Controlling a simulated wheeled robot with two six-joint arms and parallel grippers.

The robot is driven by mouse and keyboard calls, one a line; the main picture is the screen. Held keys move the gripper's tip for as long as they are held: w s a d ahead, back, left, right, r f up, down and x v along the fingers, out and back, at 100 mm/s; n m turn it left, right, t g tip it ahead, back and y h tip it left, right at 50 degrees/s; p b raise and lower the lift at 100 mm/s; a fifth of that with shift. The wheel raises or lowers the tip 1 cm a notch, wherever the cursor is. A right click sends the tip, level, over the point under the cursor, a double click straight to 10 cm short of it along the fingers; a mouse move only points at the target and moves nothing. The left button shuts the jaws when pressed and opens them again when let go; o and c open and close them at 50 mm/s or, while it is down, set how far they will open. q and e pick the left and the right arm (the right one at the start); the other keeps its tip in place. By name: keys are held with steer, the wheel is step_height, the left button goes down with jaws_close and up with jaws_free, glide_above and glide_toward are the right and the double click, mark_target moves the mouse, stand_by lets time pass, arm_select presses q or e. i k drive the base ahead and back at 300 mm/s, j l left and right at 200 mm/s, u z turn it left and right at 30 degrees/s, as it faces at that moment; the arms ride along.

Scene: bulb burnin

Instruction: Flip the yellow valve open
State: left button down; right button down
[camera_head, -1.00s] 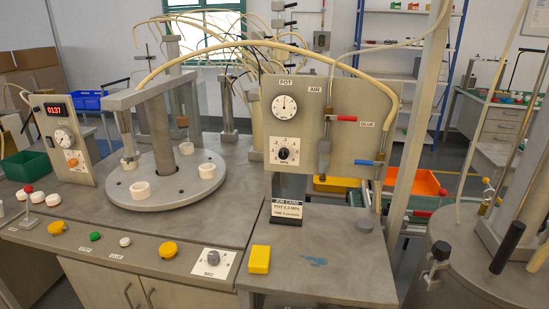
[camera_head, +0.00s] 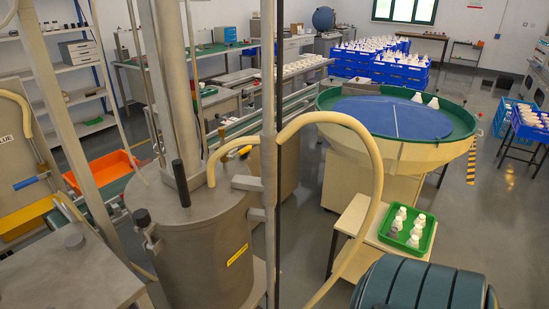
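A small yellow piece (camera_head: 245,150) shows behind the upright pole, just above the lid of the grey metal tank (camera_head: 205,235). It may be the yellow valve's handle, but it is too small and partly covered to tell whether it is open or closed. A cream hose (camera_head: 215,165) comes down onto the tank lid beside it. A black-handled lever (camera_head: 180,182) stands upright on the lid. A blue-handled valve (camera_head: 27,183) sits on the panel at the left edge. Neither of my grippers is in view.
A grey bench (camera_head: 65,275) fills the lower left. Upright poles (camera_head: 268,100) and a cream hose (camera_head: 372,170) rise beside the tank. To the right are a round green-rimmed table (camera_head: 455,140), a green tray (camera_head: 425,243) of white bottles and a teal ribbed body (camera_head: 425,285).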

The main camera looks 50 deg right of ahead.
mark_target(247, 149)
steer(key=z, duration=1.3)
steer(key=u, duration=0.5)
steer(key=i+l+u, duration=0.15)
steer(key=l+u, duration=0.75)
steer(key=l, duration=0.15)
steer(key=l+u, duration=0.45)
steer(key=l, duration=0.15)
steer(key=k+l, duration=0.1)
steer(key=l, duration=0.6)
steer(key=k+l, duration=0.1)
steer(key=l, duration=0.6)
